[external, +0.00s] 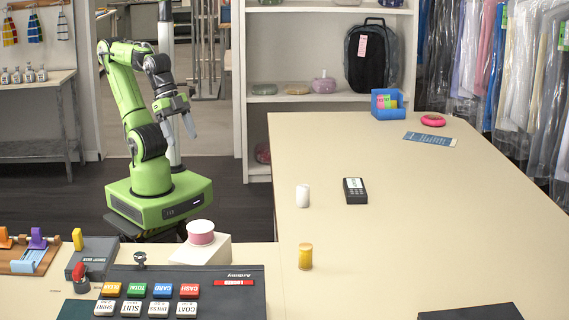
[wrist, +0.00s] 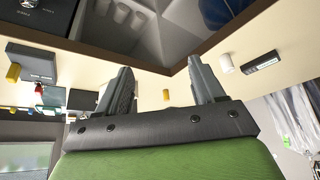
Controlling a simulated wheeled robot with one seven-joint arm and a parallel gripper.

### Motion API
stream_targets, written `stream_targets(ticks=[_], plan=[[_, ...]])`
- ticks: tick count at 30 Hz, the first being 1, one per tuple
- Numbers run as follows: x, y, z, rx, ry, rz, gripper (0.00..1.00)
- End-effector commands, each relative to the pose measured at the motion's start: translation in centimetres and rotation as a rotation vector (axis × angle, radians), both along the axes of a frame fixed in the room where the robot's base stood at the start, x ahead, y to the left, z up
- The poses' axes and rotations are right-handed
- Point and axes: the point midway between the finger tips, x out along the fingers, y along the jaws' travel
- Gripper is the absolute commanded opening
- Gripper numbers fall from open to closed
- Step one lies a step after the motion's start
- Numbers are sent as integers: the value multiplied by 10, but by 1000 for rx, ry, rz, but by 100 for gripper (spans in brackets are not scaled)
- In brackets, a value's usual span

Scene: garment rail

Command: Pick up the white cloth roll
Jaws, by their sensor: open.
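The white cloth roll (external: 302,196) stands upright on the beige table, left of a black card terminal. It also shows in the wrist view (wrist: 227,63), up and to the right of my fingers, tilted in that picture. My gripper (external: 188,119) is open and empty, raised above the floor beside my green base, well to the left of the table and the roll. In the wrist view my gripper's two grey fingers (wrist: 160,80) are spread apart with nothing between them.
The card terminal (external: 355,190) lies close to the roll's right. A yellow cylinder (external: 305,256) stands nearer the front. A pink roll (external: 201,232) sits on a white block, and a dark register (external: 188,284) is at front left. The table's middle is mostly clear.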

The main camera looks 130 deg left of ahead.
Motion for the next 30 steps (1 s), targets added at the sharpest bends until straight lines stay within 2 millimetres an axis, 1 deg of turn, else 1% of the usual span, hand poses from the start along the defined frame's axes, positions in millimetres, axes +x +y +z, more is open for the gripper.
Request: stream_targets(ticks=[2, 5, 6, 8, 9, 12, 14, 18, 20, 21, 23, 24, 27, 30], plan=[[22, 9, -4, 38, 66, -45, 68], [60, 25, -18, 135, 175, -134, 68], [75, 32, -25, 184, 223, -171, 68], [96, 41, -39, 263, 296, -230, 68], [109, 47, -50, 320, 347, -270, 68], [139, 61, -76, 482, 482, -381, 68], [155, 68, -92, 590, 566, -451, 68], [187, 83, -123, 872, 781, -626, 68], [200, 86, -133, 1003, 879, -703, 68], [208, 87, -139, 1096, 945, -754, 68], [221, 86, -145, 1237, 1047, -827, 68], [229, 84, -148, 1332, 1115, -873, 68], [244, 74, -152, 1538, 1264, -960, 68], [254, 64, -154, 1669, 1363, -1004, 68]])
